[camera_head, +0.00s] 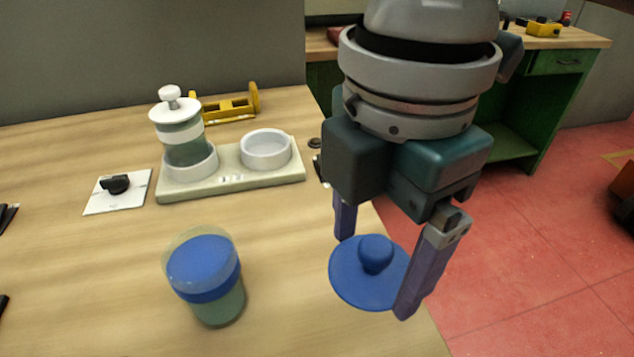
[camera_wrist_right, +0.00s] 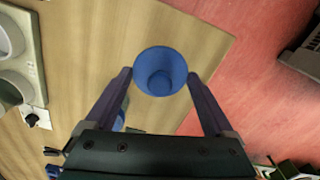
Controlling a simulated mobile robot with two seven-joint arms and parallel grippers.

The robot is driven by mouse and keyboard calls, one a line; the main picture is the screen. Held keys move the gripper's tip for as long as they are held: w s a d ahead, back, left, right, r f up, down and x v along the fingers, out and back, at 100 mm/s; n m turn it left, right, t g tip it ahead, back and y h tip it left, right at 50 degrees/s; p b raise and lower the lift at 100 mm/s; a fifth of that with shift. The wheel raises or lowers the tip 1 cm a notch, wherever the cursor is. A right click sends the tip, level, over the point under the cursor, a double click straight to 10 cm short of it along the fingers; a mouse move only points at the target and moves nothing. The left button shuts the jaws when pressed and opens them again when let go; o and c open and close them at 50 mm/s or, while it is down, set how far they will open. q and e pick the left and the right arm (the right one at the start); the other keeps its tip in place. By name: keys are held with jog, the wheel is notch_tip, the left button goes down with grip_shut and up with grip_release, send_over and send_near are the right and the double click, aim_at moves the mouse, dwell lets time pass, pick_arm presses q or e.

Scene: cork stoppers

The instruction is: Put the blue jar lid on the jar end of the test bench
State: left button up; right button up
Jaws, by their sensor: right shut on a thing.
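The blue jar lid (camera_head: 350,280), a round disc with a knob, is between the fingertips of my right gripper (camera_head: 375,275), which is shut on it by the rim. It also shows in the right wrist view (camera_wrist_right: 160,62) between the two fingers (camera_wrist_right: 160,78). The lid is at the table's right edge in the head view, knob up. The cream test bench (camera_head: 235,181) stands further back on the left. Its left end bears a greenish jar with a white top and knob (camera_head: 180,130); its right end has an open white ring cup (camera_head: 266,158). My left gripper is not clearly seen.
A separate greenish jar with a blue top (camera_head: 205,268) stands left of my right gripper. A black knob on a white card (camera_head: 117,188) lies left of the bench, and a yellow stand (camera_head: 228,107) is behind it. Dark pieces at the left edge are cut off. Bare wood lies between.

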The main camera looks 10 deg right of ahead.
pick_arm(q)
jog(key=shift+d+f+b, duration=0.1)
jog(key=shift+f+b, duration=0.6)
jog(key=shift+f, duration=0.15)
pick_arm(e)
send_over(360, 322)
notch_tip(360, 322, down, 8)
pick_arm(q)
jog(key=shift+d, duration=0.1)
pick_arm(e)
jog(key=shift+f, duration=0.45)
jog(key=o, duration=1)
jog(key=shift+f, duration=0.15)
